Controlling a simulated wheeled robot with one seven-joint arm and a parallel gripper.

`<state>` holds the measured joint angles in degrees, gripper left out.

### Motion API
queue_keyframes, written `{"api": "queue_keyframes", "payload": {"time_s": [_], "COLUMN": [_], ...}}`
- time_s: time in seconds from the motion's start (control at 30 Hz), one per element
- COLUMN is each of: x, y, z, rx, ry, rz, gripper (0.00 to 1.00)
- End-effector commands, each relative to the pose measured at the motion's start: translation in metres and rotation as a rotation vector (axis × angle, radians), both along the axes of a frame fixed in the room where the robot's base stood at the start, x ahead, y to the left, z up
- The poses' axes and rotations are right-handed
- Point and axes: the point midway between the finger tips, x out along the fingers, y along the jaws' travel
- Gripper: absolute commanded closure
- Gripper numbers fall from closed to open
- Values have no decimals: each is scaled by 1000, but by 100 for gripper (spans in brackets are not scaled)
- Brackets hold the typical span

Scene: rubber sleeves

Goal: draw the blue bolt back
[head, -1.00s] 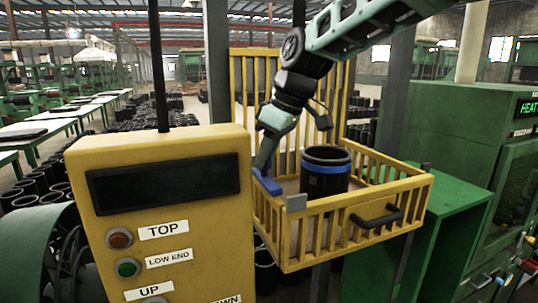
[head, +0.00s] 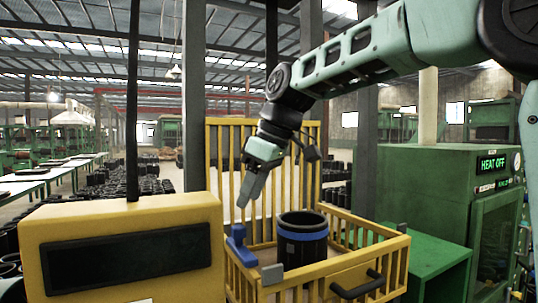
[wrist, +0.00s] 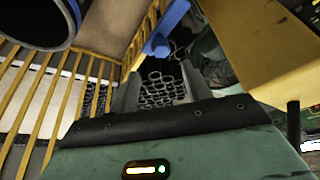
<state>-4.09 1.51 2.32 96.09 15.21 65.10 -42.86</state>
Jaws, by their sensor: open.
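The blue bolt (head: 241,247) sits at the front left corner of the yellow barred cage (head: 330,281), beside a grey bracket (head: 272,274). Its knob stands up at the far end. My gripper (head: 242,204) points down just above the knob, with a small gap. In the wrist view the bolt (wrist: 166,28) lies ahead of the open fingers of my gripper (wrist: 160,88), with nothing between them. The bracket is not clear in the wrist view.
A black sleeve with a blue band (head: 302,236) stands in the cage, close right of the bolt. A yellow control box (head: 125,215) rises on the left. A black handle (head: 357,288) is on the cage's front. A green machine (head: 430,190) stands right.

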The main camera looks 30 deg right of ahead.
Motion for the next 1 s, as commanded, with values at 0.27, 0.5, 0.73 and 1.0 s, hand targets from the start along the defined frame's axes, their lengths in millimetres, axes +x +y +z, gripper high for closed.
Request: {"api": "queue_keyframes", "payload": {"time_s": [0.27, 0.5, 0.73, 1.0], "x": [-17, -26, -29, -29], "y": [-18, -27, -29, -29], "z": [59, 90, 98, 98], "rx": [0, 0, -1, -1], "ry": [-6, -3, -1, -1], "rz": [-1, -1, 0, 0], "gripper": [52, 52, 52, 52]}}
